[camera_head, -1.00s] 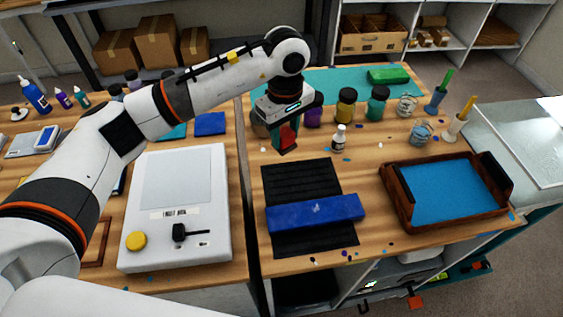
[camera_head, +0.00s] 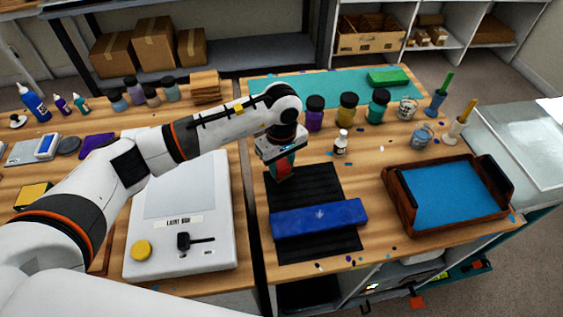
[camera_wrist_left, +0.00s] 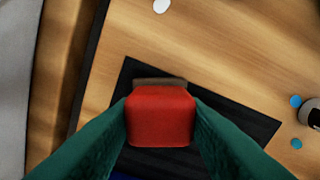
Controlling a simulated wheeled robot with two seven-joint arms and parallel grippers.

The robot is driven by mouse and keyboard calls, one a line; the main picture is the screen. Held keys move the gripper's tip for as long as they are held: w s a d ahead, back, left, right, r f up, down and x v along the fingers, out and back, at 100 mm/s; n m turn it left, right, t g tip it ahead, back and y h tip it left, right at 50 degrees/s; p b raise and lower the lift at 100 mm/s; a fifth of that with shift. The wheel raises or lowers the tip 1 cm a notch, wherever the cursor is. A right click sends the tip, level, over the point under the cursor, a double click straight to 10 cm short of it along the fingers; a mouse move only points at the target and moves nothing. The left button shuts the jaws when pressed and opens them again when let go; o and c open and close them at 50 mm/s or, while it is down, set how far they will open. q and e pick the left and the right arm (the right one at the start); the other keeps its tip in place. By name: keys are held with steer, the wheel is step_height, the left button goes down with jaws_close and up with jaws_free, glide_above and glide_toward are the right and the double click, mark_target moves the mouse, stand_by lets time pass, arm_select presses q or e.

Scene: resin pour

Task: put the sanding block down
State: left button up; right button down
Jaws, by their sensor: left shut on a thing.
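The sanding block, red with a thin brown layer, shows between my left gripper's fingers in the head view (camera_head: 284,168) and the left wrist view (camera_wrist_left: 160,116). My left gripper (camera_head: 280,172) is shut on it, with teal fingers on both sides. It is at the far left corner of the black ribbed mat (camera_head: 318,182). In the left wrist view the block overlaps the mat (camera_wrist_left: 240,122) near its edge. I cannot tell whether the block touches the mat. My right gripper is not in view.
A long blue block (camera_head: 320,219) lies across the near part of the mat. A wooden tray with a blue inside (camera_head: 400,205) stands to the right. A small white bottle (camera_head: 341,142) and several dark-lidded jars stand behind. A white scale-like device (camera_head: 180,255) is left.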

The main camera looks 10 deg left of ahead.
arm_select(q)
steer(key=shift+f, duration=0.3)
steer(key=shift+f, duration=0.1)
steer(key=shift+f+b, duration=0.15)
steer(key=shift+b, duration=0.15)
steer(key=o, duration=0.9)
